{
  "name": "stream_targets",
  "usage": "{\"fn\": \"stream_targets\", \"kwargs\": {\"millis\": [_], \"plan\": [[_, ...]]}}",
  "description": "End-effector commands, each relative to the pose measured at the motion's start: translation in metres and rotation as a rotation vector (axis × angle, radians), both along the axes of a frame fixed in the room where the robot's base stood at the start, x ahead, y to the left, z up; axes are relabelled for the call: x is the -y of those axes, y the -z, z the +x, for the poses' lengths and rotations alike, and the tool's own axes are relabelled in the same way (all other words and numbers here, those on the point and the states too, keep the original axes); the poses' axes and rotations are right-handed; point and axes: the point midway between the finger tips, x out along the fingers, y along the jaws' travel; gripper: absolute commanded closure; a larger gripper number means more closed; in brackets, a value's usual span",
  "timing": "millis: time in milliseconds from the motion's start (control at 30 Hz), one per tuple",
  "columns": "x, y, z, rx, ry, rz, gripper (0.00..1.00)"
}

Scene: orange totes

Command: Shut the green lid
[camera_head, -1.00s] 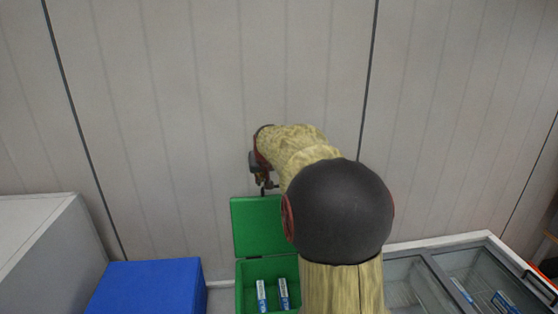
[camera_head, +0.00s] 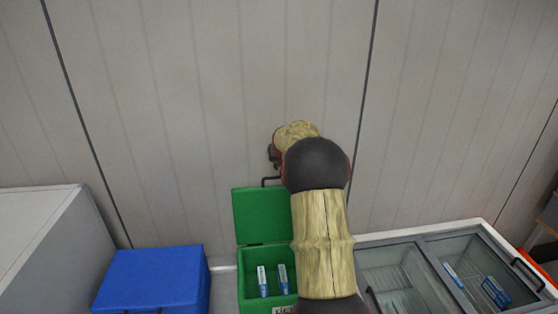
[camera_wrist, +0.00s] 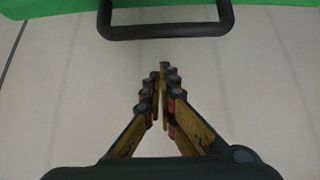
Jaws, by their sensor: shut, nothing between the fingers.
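The green lid (camera_head: 262,217) stands upright and open at the back of the green box (camera_head: 242,288) in the head view. Two small blue-and-white packs (camera_head: 263,281) stand inside the box. A dark handle (camera_head: 271,180) rises from the lid's top edge. In the wrist view the handle (camera_wrist: 168,31) crosses the top, with a strip of the green lid (camera_wrist: 50,8) behind it. My gripper (camera_wrist: 163,68) is shut and empty, its fingertips just short of the handle and apart from it in the picture. In the head view my arm hides most of my gripper.
A blue box (camera_head: 152,279) stands left of the green box, beside a large grey cabinet (camera_head: 38,245). A glass-topped freezer (camera_head: 418,237) is on the right, partly behind my arm. A panelled wall (camera_head: 180,110) closes off the back.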

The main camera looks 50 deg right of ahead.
Motion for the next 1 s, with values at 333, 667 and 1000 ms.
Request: {"fn": "stream_targets", "kwargs": {"millis": [333, 667, 1000], "plan": [[-0.018, 0.005, -0.021, 0.000, 0.000, 0.000, 1.00], [-0.024, 0.006, -0.028, 0.000, 0.000, 0.000, 1.00], [-0.024, 0.007, -0.029, 0.005, 0.000, -0.005, 1.00]]}}
